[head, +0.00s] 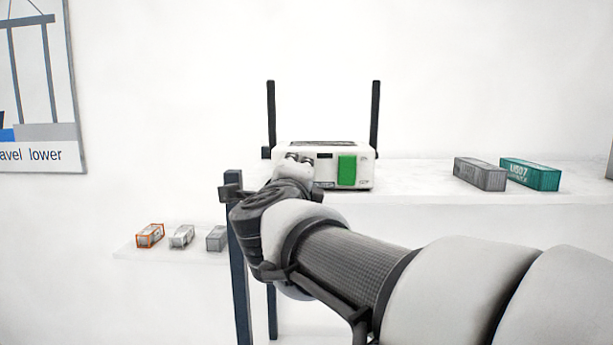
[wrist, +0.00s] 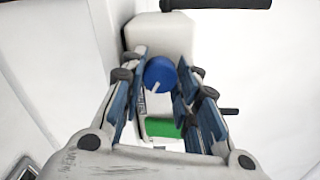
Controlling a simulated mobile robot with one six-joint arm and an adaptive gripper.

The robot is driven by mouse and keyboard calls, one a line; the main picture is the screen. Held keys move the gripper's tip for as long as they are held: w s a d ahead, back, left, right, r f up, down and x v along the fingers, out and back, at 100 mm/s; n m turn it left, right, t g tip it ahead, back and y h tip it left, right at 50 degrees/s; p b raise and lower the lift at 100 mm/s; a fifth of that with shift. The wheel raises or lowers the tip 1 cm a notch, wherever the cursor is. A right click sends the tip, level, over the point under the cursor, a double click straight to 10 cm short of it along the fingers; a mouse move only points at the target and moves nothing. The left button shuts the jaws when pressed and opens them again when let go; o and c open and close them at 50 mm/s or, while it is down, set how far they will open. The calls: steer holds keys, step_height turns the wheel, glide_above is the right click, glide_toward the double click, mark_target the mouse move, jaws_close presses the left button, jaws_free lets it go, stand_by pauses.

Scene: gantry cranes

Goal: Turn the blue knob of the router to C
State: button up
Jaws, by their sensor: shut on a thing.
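The router is a white box (head: 362,151) on the shelf, with two black antennas and a green panel (head: 347,171) on its front. In the wrist view its white body (wrist: 165,34) and the green panel (wrist: 162,128) show behind my fingers. The blue knob (wrist: 159,72) is round with a white pointer line, which points down and slightly left in that view. My gripper (wrist: 162,64) is shut on the knob, with one blue-padded finger on each side. In the head view my gripper (head: 292,165) covers the router's front left and hides the knob. I cannot read the dial letters.
A grey container (head: 480,174) and a teal container (head: 530,174) stand right of the router on the white shelf (head: 420,185). Several small containers sit on a lower shelf (head: 135,252) at left. A dark post (head: 238,270) stands by my wrist.

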steer(key=o, duration=1.1)
steer(key=shift+c, duration=0.2)
steer(key=s, duration=0.8)
steer(key=shift+a, duration=0.15)
